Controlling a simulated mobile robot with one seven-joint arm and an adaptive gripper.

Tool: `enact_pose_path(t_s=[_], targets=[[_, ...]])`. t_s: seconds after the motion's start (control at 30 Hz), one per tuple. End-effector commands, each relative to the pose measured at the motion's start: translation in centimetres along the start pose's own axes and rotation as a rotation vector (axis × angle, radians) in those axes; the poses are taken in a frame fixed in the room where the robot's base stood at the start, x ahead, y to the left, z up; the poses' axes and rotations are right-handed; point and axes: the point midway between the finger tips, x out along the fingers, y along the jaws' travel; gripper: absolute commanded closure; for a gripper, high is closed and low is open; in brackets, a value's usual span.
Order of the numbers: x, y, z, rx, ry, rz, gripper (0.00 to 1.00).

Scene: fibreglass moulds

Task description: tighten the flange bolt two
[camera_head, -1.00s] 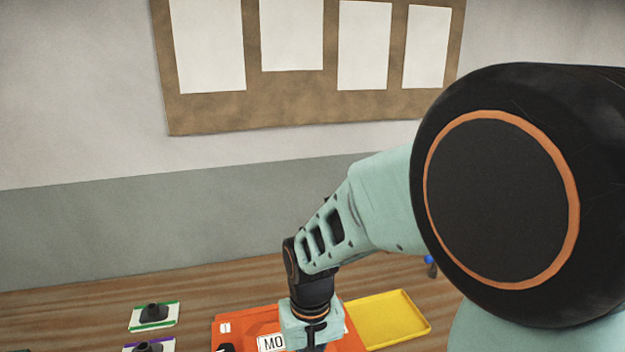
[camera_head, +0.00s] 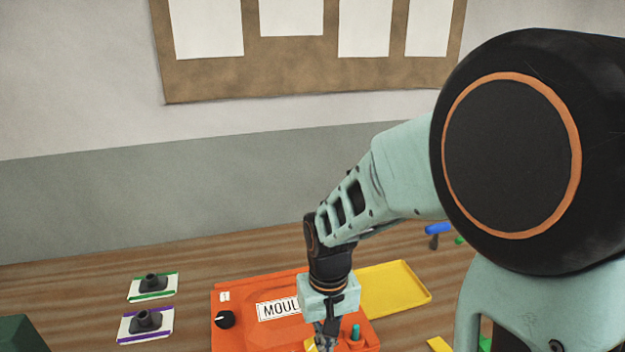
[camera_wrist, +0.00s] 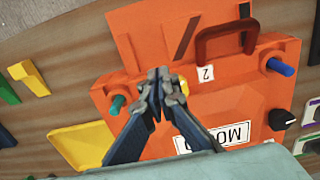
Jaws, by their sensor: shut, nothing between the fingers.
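The orange mould (camera_head: 248,332) lies on the table with a "MOULD" plate, and it fills much of the wrist view (camera_wrist: 222,103). A teal peg-like bolt (camera_wrist: 117,104) stands at its left corner in the wrist view; the head view shows it too (camera_head: 355,332). A blue bolt (camera_wrist: 281,67) sits at the opposite corner in the wrist view. A label "2" lies by a dark red handle (camera_wrist: 226,40); I cannot tell which bolt it marks. My gripper (camera_wrist: 161,84) is shut and empty over the mould, right of the teal bolt; it also shows in the head view (camera_head: 325,338).
A yellow tray (camera_head: 398,289) lies beside the mould. Two black fittings on white cards, one green-edged (camera_head: 153,287) and one purple-edged (camera_head: 146,322), lie to the left. A blue-handled tool (camera_head: 438,229) is at the back right. A black knob (camera_head: 225,319) sits on the mould.

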Motion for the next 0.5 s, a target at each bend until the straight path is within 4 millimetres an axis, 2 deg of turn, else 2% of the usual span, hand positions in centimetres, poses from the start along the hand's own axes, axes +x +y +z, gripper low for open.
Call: enact_pose_path(t_s=[0.03,0.13,0.5], targets=[[1.13,0.00,0.01,0.000,-0.001,0.000,1.00],[1.81,0.00,0.01,0.000,0.000,0.000,1.00],[1.90,0.00,0.01,0.000,0.000,0.000,1.00]])
